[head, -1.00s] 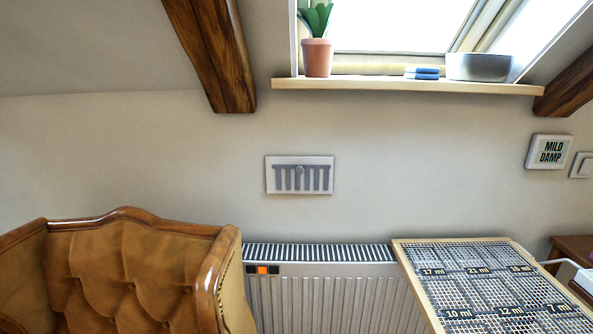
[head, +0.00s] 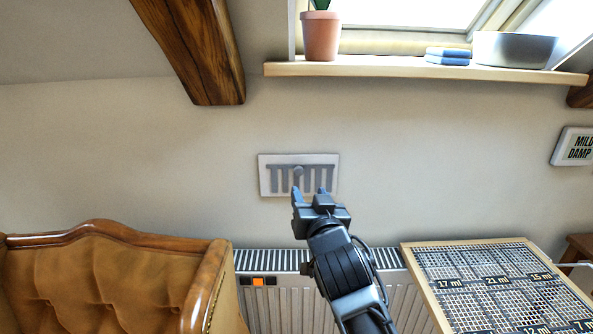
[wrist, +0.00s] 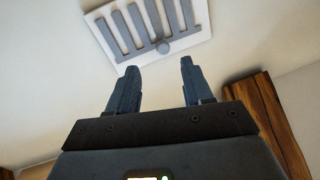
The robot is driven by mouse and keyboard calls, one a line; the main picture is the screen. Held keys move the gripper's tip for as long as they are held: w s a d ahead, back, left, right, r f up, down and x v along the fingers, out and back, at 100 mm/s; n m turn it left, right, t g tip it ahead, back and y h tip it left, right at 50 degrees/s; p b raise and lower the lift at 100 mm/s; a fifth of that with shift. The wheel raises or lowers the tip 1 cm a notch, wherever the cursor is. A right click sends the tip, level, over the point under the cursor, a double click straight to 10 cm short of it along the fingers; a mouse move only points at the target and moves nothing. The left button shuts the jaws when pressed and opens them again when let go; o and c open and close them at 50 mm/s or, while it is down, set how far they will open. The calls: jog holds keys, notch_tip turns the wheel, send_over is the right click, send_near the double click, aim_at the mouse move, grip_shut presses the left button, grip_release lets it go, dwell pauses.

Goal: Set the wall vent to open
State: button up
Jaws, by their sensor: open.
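My gripper (head: 310,192) is open and empty, in front of the vent's lower part in the head view. It also shows in the wrist view (wrist: 157,80), fingers apart and pointing at the vent. I cannot tell the exact distance from fingertips to wall.
A radiator (head: 390,290) stands below the vent, between a brown tufted armchair (head: 110,285) and a gridded table (head: 500,285). Above is a window shelf (head: 400,68) with a plant pot (head: 320,36), blue cloths (head: 448,56) and a metal container (head: 514,48). A wooden beam (head: 195,50) slants down.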

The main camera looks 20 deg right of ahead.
aim_at(299, 172)
jog(key=shift+w+d+r+p, duration=0.15)
jog(key=shift+w+p, duration=0.1)
jog(key=shift+w, duration=1.15)
jog(key=shift+w+d+r+p, duration=0.1)
jog(key=shift+w+d+p, duration=0.15)
jog(key=shift+w, duration=1.2)
jog(key=shift+w+d+r+p, duration=0.1)
jog(key=shift+w+p, duration=0.15)
jog(key=shift+w, duration=1.15)
jog(key=shift+c, duration=0.3)
grip_shut()
